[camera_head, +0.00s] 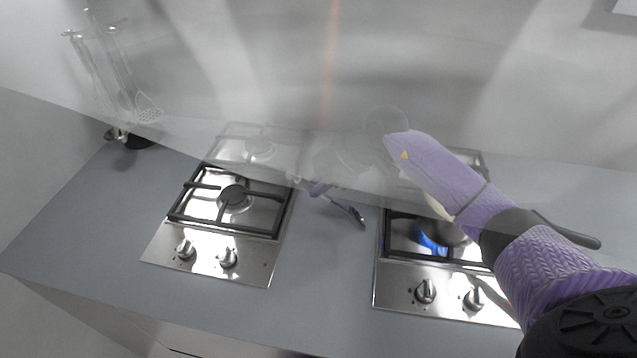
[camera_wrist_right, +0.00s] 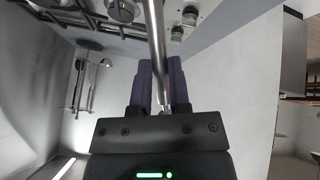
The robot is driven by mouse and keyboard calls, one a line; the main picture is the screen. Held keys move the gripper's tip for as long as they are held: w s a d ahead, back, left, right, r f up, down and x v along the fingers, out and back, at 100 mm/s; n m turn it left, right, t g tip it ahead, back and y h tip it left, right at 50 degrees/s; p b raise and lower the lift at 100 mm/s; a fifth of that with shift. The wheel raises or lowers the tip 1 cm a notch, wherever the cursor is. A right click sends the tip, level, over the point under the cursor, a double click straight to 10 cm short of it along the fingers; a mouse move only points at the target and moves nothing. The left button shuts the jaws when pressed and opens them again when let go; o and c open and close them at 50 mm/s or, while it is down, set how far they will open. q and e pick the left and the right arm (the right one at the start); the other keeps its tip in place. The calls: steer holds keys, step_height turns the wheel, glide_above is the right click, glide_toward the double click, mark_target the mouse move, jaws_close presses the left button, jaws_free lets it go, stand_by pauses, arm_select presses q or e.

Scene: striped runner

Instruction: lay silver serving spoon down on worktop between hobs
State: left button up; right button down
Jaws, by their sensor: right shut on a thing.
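The silver serving spoon shows in the wrist view as a shiny shaft (camera_wrist_right: 155,35) running up between the purple fingers. My right gripper (camera_wrist_right: 161,66) is shut on it. In the head view my right arm reaches in from the lower right over the right hob (camera_head: 400,285). The right gripper (camera_head: 319,188) is partly veiled by a see-through panel, above the worktop (camera_head: 325,265) between the hobs. A short dark and silver piece, apparently part of the spoon (camera_head: 350,212), sticks out toward the right hob. The spoon's bowl is not clearly visible. My left gripper is out of view.
The left hob (camera_head: 205,255) has a black grate and two knobs. A blue flame (camera_head: 432,243) burns on the right hob under a pan, whose dark handle (camera_head: 572,233) points right. The see-through panel (camera_head: 250,90) spans the back.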

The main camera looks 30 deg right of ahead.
steer(key=c, duration=0.6)
jaws_free()
steer(key=shift+f, duration=0.1)
steer(key=p+v, duration=0.1)
steer(key=v, duration=1.1)
